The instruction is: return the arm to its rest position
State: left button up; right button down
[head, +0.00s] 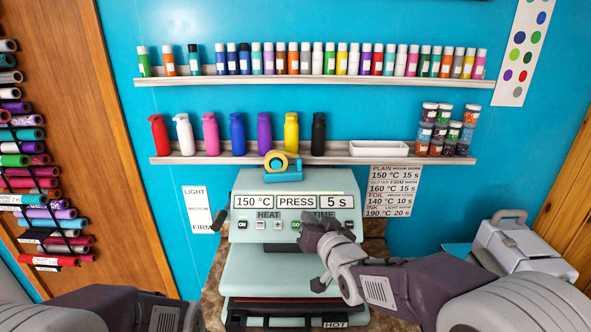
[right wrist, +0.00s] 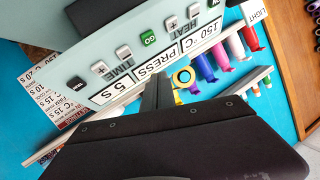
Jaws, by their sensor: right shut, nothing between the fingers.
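My right arm (head: 400,285) reaches in from the lower right over the heat press (head: 265,268). My right gripper (head: 310,234) is shut and empty in front of the press's control panel (head: 285,203), close to the green GO button (head: 296,225). Whether it touches the panel cannot be told. In the right wrist view, the shut fingers (right wrist: 157,85) point at the panel, and the GO button (right wrist: 148,39) shows clear of them. The panel reads 150 °C, PRESS and 5 s. My left arm (head: 100,308) lies low at the left; its gripper is out of view.
Behind the press, shelves hold several small bottles (head: 293,58), pump bottles (head: 237,134), a white tray (head: 378,149) and jars (head: 437,134). A tape roll (head: 276,161) sits atop the panel. Vinyl rolls (head: 40,183) hang at left. A white machine (head: 522,248) stands at right.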

jog(key=s+d+f+m+g+h, duration=0.1)
jog(key=s+d+f+g+h, duration=0.15)
jog(key=s+d+f, duration=0.35)
jog(key=s+d+f+m+g+h, duration=0.15)
jog(key=s+d+f+g, duration=0.25)
jog(key=d+f, duration=0.45)
jog(key=s+f+n+g, duration=0.1)
jog(key=s+f+g, duration=0.2)
jog(key=s, duration=0.4)
jog(key=s+f+n+g, duration=0.1)
jog(key=s+f+g, duration=0.3)
jog(key=s, duration=0.4)
jog(key=shift+s+f+h, duration=0.3)
jog(key=shift+f, duration=0.1)
jog(key=shift+n, duration=0.25)
dwell(2.8)
